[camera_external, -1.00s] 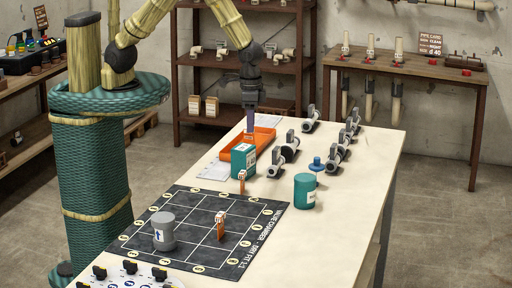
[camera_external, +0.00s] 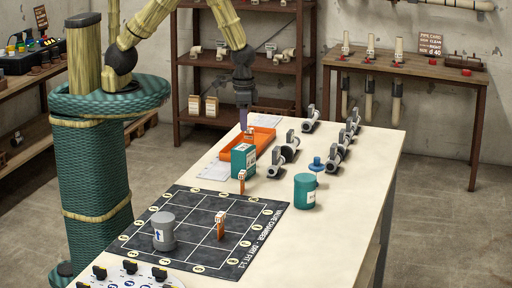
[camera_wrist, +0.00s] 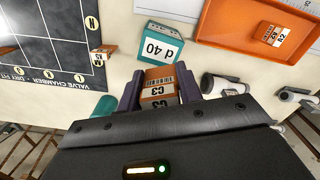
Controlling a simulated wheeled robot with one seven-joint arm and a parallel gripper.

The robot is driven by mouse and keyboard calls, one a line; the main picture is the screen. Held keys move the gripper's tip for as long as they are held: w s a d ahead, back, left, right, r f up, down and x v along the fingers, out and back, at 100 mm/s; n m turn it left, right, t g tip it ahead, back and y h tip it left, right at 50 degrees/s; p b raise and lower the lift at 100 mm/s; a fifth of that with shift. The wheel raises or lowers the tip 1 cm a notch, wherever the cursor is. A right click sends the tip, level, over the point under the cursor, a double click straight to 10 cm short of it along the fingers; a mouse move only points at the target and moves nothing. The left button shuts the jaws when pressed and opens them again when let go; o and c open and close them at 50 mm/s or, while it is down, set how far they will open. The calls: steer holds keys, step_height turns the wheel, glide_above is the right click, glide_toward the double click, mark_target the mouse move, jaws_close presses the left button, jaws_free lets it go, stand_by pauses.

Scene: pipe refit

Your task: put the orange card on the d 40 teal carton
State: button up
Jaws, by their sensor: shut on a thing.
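An orange card (camera_wrist: 160,88) with white C3 labels is held between the two purple fingers of my gripper (camera_wrist: 158,90). The teal carton (camera_wrist: 158,45), its white label reading d 40, lies just beyond the fingertips in the wrist view. In the external view the teal carton (camera_external: 243,163) stands on the table, nearer the camera than my gripper (camera_external: 244,124). The gripper is above the table by the orange tray, and the held card is too small to make out clearly there.
The orange tray (camera_external: 265,138) holds another labelled card (camera_wrist: 272,34). A teal cylinder (camera_external: 305,192) and several grey pipe fittings (camera_external: 290,150) stand to the right. The dark valve chamber mat (camera_external: 190,215) bears a grey cylinder (camera_external: 163,232) and an orange card (camera_external: 221,226).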

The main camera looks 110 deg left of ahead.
mark_target(243, 147)
steer(key=shift+f, duration=0.55)
steer(key=shift+s, duration=0.1)
steer(key=shift+f+p, duration=0.4)
steer(key=shift+f, duration=1.65)
steer(key=shift+f, duration=0.2)
steer(key=o, duration=1)
steer(key=shift+c, duration=0.2)
steer(key=shift+r, duration=0.2)
step_height(243, 147, up, 12)
steer(key=shift+r+b, duration=0.1)
steer(key=shift+b, duration=1.05)
